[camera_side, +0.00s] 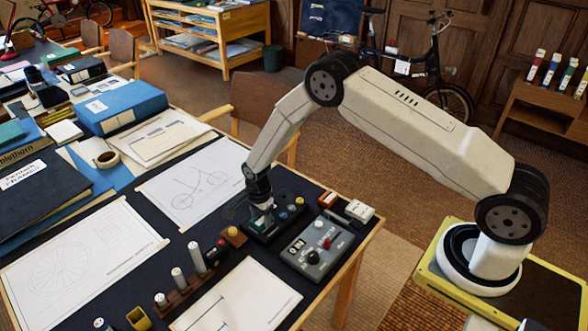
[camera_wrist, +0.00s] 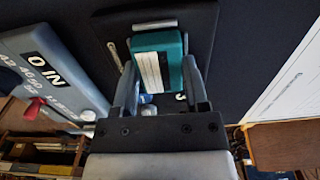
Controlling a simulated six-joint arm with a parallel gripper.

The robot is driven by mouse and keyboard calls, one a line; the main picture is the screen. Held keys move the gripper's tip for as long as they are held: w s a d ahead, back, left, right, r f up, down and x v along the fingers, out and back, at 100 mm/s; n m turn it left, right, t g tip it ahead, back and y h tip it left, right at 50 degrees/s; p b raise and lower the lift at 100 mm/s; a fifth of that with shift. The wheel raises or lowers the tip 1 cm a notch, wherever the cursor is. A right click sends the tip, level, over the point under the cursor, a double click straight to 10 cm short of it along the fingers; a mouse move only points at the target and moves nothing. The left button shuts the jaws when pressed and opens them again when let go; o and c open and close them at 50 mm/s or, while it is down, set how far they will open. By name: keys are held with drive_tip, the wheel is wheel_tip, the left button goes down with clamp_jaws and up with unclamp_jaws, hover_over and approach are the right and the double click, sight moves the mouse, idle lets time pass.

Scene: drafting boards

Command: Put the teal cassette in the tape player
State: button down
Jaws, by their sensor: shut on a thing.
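The teal cassette (camera_wrist: 172,44) with a white striped label is between the two fingers of my gripper (camera_wrist: 160,75) in the wrist view. My gripper is shut on it. Behind the cassette is a dark flat device (camera_wrist: 205,28), which looks like the tape player. The cassette lines up roughly with the middle of it; I cannot tell whether it touches. In the side view my gripper (camera_side: 262,203) points down over the dark player (camera_side: 284,222), which has small coloured knobs. The cassette is mostly hidden there.
A grey control box (camera_side: 303,262) with a red lever and knobs stands close beside the player. A rack of white-topped tubes (camera_side: 178,291), a small orange-brown block (camera_side: 234,236) and drawing sheets (camera_side: 192,184) lie around. Small boxes (camera_side: 358,211) sit near the table edge.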

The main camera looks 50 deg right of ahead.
unclamp_jaws()
drive_tip(key=shift+f, duration=0.1)
idle(0.5)
drive_tip(key=shift+r, duration=3.55)
